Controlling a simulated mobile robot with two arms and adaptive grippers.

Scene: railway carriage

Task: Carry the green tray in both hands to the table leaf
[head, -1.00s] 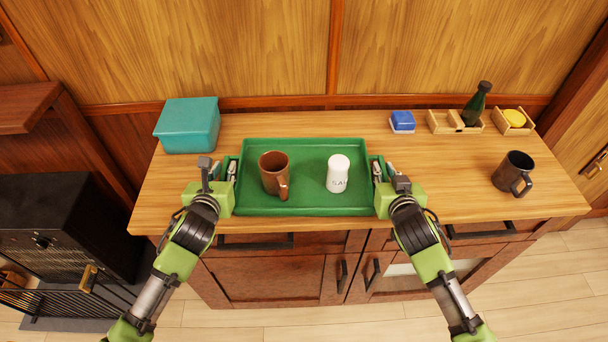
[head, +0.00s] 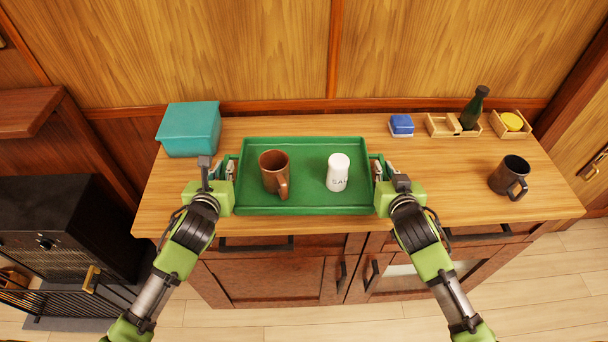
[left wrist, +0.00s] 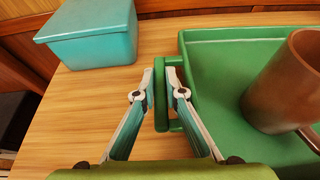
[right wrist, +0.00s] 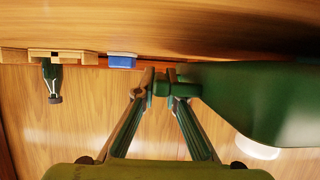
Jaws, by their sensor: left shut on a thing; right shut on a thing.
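The green tray (head: 312,203) is over the wooden counter, in the middle of the head view, and looks about level. A brown mug (head: 273,170) and a white shaker (head: 338,173) stand upright in it. My left gripper (head: 233,168) is shut on the tray's left handle, which shows between the fingers in the left wrist view (left wrist: 160,92). My right gripper (head: 377,170) is shut on the right handle, also seen in the right wrist view (right wrist: 160,88). I cannot tell how far the tray is above the counter. I do not see the table leaf.
A teal box (head: 188,130) stands left behind the tray. A dark mug (head: 510,177) stands at the counter's right. Along the back are a blue box (head: 401,125), a green bottle (head: 474,108) and wooden holders (head: 441,125). A black stove (head: 70,225) is at the left.

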